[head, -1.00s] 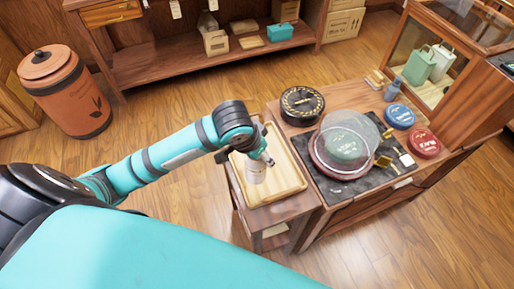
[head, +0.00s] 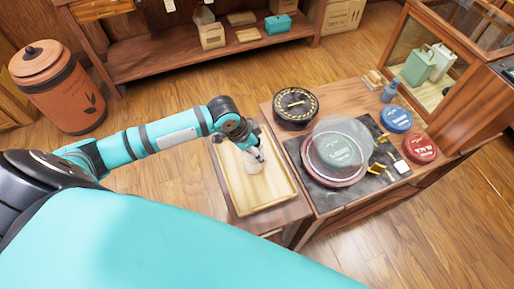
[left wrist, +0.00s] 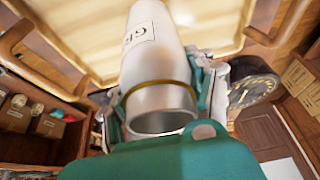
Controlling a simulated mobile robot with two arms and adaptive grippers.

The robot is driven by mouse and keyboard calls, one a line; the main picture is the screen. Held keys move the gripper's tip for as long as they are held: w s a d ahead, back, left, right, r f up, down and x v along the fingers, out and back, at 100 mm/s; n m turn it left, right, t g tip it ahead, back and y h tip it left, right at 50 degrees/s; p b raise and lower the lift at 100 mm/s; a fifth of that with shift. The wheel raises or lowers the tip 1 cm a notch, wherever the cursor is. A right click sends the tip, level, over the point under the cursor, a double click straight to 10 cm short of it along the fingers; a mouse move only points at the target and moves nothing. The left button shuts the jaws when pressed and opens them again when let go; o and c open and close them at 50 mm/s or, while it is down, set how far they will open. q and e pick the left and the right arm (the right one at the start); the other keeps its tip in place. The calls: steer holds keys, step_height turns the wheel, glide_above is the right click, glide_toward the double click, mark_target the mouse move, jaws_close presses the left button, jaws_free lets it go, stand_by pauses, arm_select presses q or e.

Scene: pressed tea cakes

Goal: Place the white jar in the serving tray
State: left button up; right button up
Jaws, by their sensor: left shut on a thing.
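The white jar (head: 253,162) is over the floor of the wooden serving tray (head: 228,186), near the middle, in the head view. I cannot tell whether it touches the tray. My left gripper (head: 257,152) is shut on the jar and hides part of it. In the left wrist view the jar (left wrist: 152,50) points away from me between the fingers of the gripper (left wrist: 160,98). My right gripper is not in view.
Right of the tray, a black round tin (head: 296,108), a clear dome (head: 342,142) over a tea cake, a blue tin (head: 396,119) and a red tin (head: 420,148) stand on the counter. The tray's near part is clear. An orange bin (head: 60,90) stands far left.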

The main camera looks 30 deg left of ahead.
arm_select(q)
steer(key=shift+s+f, duration=0.1)
steer(key=shift+f, duration=0.15)
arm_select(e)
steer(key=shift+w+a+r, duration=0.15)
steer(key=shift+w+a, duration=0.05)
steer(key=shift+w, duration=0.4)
arm_select(q)
steer(key=shift+f, duration=0.1)
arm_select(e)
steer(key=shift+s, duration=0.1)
arm_select(q)
steer(key=o, duration=1)
steer(key=shift+f, duration=0.1)
steer(key=o, duration=0.4)
steer(key=shift+o, duration=0.2)
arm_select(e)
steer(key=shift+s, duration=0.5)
arm_select(q)
steer(key=v, duration=1.2)
steer(key=shift+b, duration=0.4)
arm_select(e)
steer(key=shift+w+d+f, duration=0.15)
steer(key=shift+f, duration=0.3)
